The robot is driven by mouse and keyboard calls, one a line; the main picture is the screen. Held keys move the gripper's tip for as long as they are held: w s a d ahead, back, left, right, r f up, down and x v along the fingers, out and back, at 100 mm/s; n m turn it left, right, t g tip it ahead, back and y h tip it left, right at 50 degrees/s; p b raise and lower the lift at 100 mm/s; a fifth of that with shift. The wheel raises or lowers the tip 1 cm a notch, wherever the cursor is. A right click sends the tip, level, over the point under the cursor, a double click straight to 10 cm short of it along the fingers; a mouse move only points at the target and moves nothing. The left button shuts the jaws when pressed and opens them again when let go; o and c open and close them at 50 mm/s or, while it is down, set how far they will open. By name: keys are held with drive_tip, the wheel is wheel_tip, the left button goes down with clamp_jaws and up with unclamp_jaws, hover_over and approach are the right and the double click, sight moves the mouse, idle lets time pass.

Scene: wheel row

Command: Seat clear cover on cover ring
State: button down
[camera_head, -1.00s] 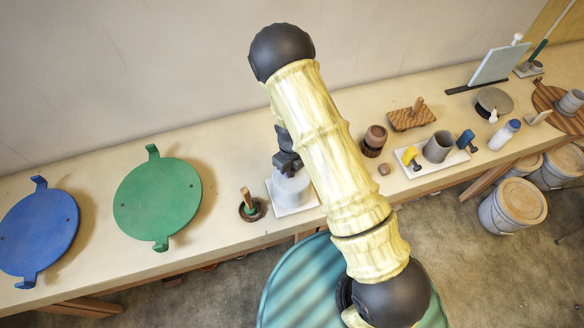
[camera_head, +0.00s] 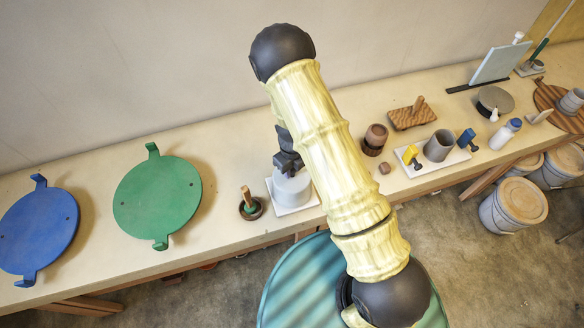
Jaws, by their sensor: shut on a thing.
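My gripper (camera_head: 291,166) is at the bench, partly hidden behind my own arm. It is shut on the top of a pale grey, translucent-looking round cover (camera_head: 291,189). The cover sits at or just above a white square base (camera_head: 278,205). I cannot tell whether it touches that base. No separate cover ring can be made out; the cover hides whatever is directly beneath it.
A small dark dish with a wooden-handled tool (camera_head: 250,206) stands close to the left. Further left lie a green disc (camera_head: 157,197) and a blue disc (camera_head: 38,232). To the right are a brown pot (camera_head: 375,138) and a white tray (camera_head: 447,161) with a grey cup.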

idle(0.8)
drive_tip(key=c, duration=1.3)
unclamp_jaws()
drive_tip(key=shift+r+p, duration=0.15)
drive_tip(key=shift+p, duration=0.15)
drive_tip(key=shift+r+p, duration=0.3)
drive_tip(key=shift+p, duration=0.05)
drive_tip(key=shift+r+p, duration=1.3)
drive_tip(key=shift+r, duration=0.05)
drive_tip(key=shift+o, duration=0.2)
drive_tip(key=o, duration=0.5)
